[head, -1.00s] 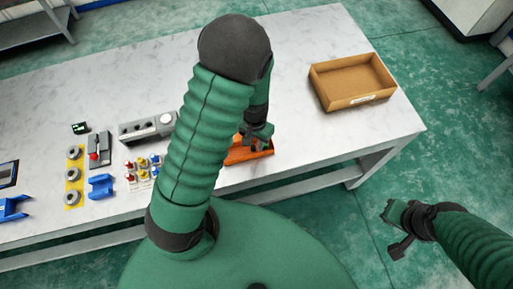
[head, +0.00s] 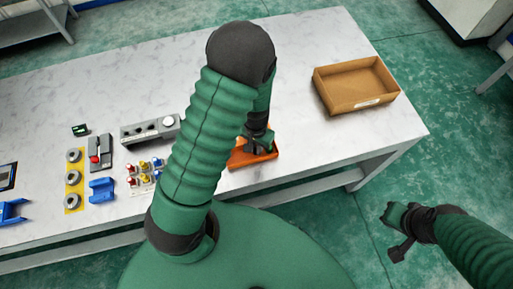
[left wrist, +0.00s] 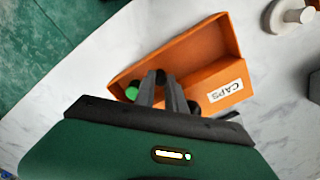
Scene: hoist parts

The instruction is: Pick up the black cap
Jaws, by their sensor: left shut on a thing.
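The orange bin (head: 238,160) labelled CAPS stands near the table's front edge, and it fills the middle of the left wrist view (left wrist: 200,50). My left gripper (head: 258,149) reaches down into it, and its fingers also show in the left wrist view (left wrist: 162,82). They are shut on a small dark thing at their tips, which looks like the black cap (left wrist: 160,75) but is mostly hidden by the fingers. A green cap (left wrist: 132,92) lies left of the fingers in the bin. Another dark round thing (left wrist: 193,107) is right of them. My right gripper (head: 394,230) hangs off the table, away from the bin.
An empty cardboard tray (head: 355,85) stands at the table's right end. Several small red, yellow and blue parts (head: 145,172), a grey block (head: 150,128) and a yellow strip with rings (head: 73,180) lie left of my left arm. The table between bin and tray is clear.

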